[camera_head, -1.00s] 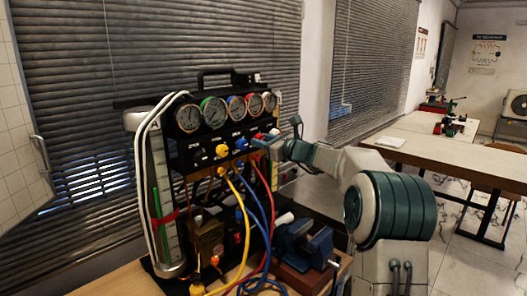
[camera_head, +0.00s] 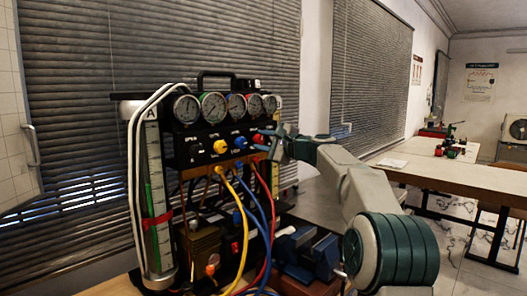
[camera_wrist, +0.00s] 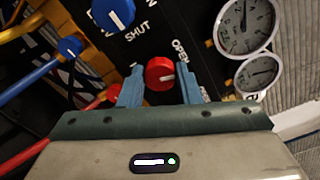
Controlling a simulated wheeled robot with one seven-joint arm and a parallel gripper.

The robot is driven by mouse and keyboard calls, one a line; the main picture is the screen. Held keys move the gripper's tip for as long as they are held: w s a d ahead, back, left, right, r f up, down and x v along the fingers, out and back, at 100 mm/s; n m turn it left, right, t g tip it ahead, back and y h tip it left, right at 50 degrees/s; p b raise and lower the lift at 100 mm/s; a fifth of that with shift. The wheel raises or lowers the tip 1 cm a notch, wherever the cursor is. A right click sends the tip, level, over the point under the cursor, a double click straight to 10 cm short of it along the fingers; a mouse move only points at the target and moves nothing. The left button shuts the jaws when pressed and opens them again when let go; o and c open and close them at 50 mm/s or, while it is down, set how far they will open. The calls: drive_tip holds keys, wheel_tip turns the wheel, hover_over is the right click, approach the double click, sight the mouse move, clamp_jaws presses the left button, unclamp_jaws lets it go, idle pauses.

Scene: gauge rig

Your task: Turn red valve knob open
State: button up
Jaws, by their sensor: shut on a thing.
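A blue knob (camera_wrist: 113,13) is close above the red one. A yellow knob (camera_head: 220,147) and blue knob (camera_head: 239,142) are left of my gripper. Yellow, blue and red hoses hang below. Gauges (camera_wrist: 247,25) lie near my right finger. A blue vise (camera_head: 310,252) stands below.

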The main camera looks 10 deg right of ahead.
drive_tip(key=shift+f+n+b, duration=0.1)
drive_tip(key=shift+n+b, duration=0.95)
drive_tip(key=shift+n, duration=0.65)
drive_tip(key=o, duration=1)
drive_tip(key=shift+c, duration=0.2)
drive_tip(key=b+v, duration=0.3)
drive_tip(key=v, duration=1)
drive_tip(key=shift+s+d, duration=0.25)
drive_tip(key=shift+s, duration=0.1)
